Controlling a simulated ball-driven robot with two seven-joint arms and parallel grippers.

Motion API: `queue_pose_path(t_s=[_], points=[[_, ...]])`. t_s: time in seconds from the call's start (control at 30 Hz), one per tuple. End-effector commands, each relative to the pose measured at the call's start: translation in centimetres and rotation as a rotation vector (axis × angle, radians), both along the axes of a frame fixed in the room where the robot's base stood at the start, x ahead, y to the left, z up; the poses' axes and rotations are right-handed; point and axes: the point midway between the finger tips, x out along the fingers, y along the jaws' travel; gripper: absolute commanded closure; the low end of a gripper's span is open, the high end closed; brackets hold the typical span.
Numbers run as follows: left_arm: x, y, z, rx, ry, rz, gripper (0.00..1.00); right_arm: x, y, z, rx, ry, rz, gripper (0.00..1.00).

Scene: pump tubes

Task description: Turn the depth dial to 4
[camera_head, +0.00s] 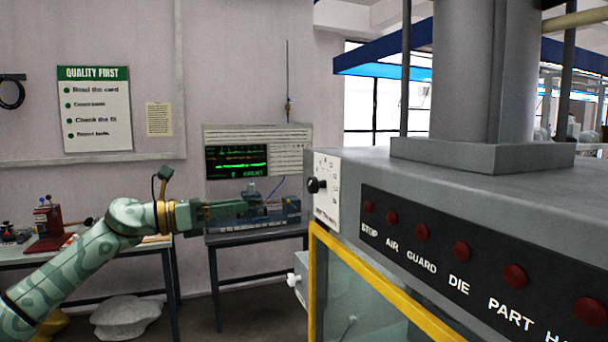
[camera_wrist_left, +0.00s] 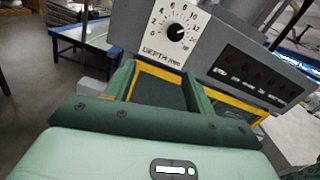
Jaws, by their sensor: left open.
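The depth dial is a black knob (camera_wrist_left: 175,32) on a white plate (camera_wrist_left: 158,48) with printed numbers and a depth label, on the end face of the grey press. In the head view the knob (camera_head: 317,185) sticks out to the left from its plate (camera_head: 328,190). The number the knob points to is too small to read surely. My left gripper (camera_head: 262,205) is open and empty, to the left of the knob and apart from it. In the left wrist view its two green fingers (camera_wrist_left: 160,72) reach toward the press, below the dial plate.
The grey press (camera_head: 450,185) fills the right, with a row of red buttons (camera_head: 461,251) and a yellow-framed guard (camera_head: 385,285) below the dial. A bench with a monitor (camera_head: 237,161) stands behind my left gripper. Free air lies between gripper and dial.

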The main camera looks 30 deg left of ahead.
Motion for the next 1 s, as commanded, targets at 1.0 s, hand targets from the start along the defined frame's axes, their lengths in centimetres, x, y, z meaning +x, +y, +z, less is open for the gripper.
queue_pose_path(t_s=[1.0], points=[[9.9,-11.6,4.0,0.164,-0.078,-0.028,0.45,1.1,-0.7,7.9,-0.009,-0.021,-0.002,0.64]])
